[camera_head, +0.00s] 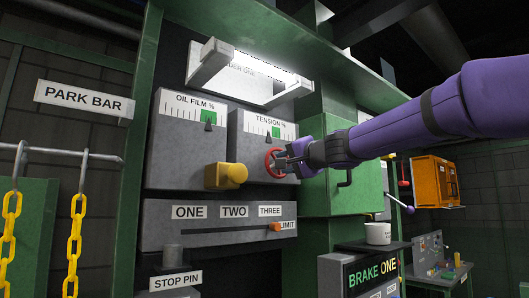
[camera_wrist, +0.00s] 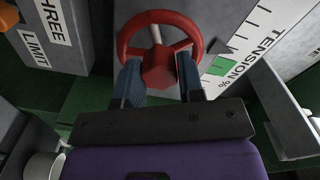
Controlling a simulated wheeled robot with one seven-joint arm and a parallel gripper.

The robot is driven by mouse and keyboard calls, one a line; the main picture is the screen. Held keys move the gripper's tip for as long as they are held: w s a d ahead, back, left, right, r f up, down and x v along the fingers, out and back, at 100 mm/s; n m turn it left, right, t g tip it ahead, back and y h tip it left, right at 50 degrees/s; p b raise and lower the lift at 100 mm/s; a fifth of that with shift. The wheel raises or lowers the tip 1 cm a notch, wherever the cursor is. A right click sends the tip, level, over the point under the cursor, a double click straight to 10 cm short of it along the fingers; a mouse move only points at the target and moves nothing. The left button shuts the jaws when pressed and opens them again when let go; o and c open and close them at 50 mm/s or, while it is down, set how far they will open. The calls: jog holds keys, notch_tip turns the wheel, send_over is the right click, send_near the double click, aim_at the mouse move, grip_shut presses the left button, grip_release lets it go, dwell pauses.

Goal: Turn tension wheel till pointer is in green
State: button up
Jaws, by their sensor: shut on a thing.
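The tension wheel (camera_head: 271,163) is a red ring with spokes on the grey panel under the TENSION % scale (camera_head: 268,124). In the wrist view the wheel (camera_wrist: 128,37) has a red faceted hub (camera_wrist: 160,68) between my two blue fingertips. My gripper (camera_head: 287,163) is shut on the hub, as the wrist view also shows (camera_wrist: 160,82). The green band (camera_head: 276,132) is at the scale's right part. It shows in the wrist view as a green patch (camera_wrist: 221,66). The dark pointer (camera_wrist: 224,48) looks just beside the green band, on its low side.
Left of the wheel is a yellow knob (camera_head: 226,176) under the OIL FILM % scale (camera_head: 188,106). Below is a ONE/TWO/THREE slider panel with an orange LIMIT handle (camera_head: 275,227). A green box (camera_head: 342,184) and a white mug (camera_head: 378,234) stand to the right.

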jog(key=m, duration=1.8)
jog(key=o, duration=1)
jog(key=shift+s+d, duration=0.1)
jog(key=shift+v, duration=2.4)
jog(key=shift+d, duration=0.1)
jog(key=v, duration=1)
jog(key=shift+s+d, duration=0.15)
jog(key=shift+s, duration=0.15)
